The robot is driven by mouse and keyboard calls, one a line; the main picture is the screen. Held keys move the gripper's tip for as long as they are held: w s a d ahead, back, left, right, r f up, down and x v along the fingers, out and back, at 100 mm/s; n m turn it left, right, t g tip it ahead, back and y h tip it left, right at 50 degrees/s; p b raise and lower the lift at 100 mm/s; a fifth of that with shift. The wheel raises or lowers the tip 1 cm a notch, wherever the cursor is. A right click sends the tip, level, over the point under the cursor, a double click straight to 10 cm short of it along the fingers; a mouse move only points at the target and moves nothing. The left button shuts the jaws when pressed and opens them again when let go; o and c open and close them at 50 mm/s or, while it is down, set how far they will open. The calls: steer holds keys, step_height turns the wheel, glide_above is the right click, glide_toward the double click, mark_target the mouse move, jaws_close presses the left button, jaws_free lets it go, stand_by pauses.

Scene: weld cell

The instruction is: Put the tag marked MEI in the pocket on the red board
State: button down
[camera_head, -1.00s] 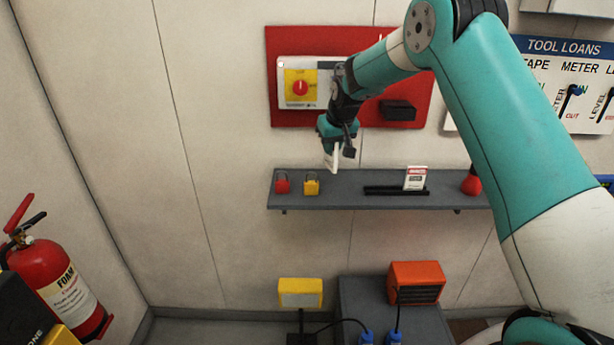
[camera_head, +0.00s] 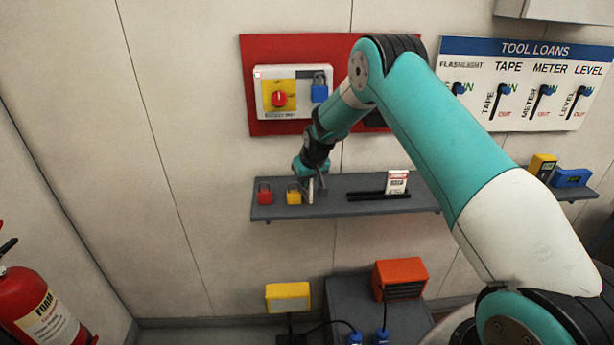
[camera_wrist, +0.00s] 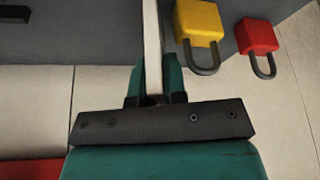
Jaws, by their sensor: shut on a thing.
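My gripper (camera_head: 312,184) is at the wall shelf, just right of the yellow padlock. It is shut on a thin white tag (camera_wrist: 152,45), seen edge-on in the wrist view between the fingers (camera_wrist: 155,95); its marking cannot be read. Another white tag (camera_head: 397,181) with a red top stands in a dark slotted rack (camera_head: 366,195) on the shelf; its name is too small to read. The red board (camera_head: 256,55) is on the wall above. My arm hides its right part, and only a sliver of the black pocket (camera_head: 375,121) shows.
The grey shelf (camera_head: 345,208) carries a yellow padlock (camera_head: 294,197) and a red padlock (camera_head: 265,196) at its left. A tool board (camera_head: 525,85) hangs at right.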

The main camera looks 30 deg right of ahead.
steer(key=shift+f, duration=0.2)
steer(key=c, duration=1.4)
jaws_free()
steer(key=shift+c, duration=0.2)
